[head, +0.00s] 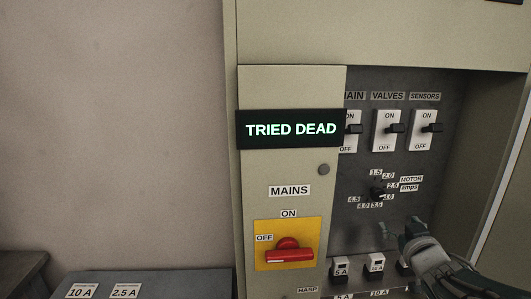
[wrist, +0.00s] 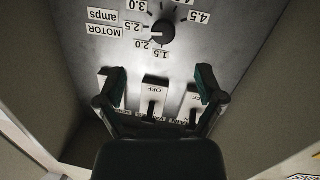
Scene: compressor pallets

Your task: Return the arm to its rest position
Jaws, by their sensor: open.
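My gripper (head: 412,238) is at the lower right of the head view, in front of the dark recessed panel (head: 355,225). In the wrist view my gripper (wrist: 160,88) shows two dark-green-padded fingers spread wide, with nothing held between them. Past the fingers are the panel's white switches (wrist: 155,88), seen upside down, and the black motor dial (wrist: 162,32). The fingertips overlap the outer switches in that view; I cannot tell whether they touch. My arm's rest position is not marked in either view.
The cabinet's left face has a display (head: 291,129) reading TRIED DEAD and a red mains handle (head: 289,250) on a yellow plate. Small fuse carriers (head: 375,262) sit low in the recess, near my gripper. A grey bench top (head: 180,282) stands lower left. The recess side wall (head: 490,150) is close on the right.

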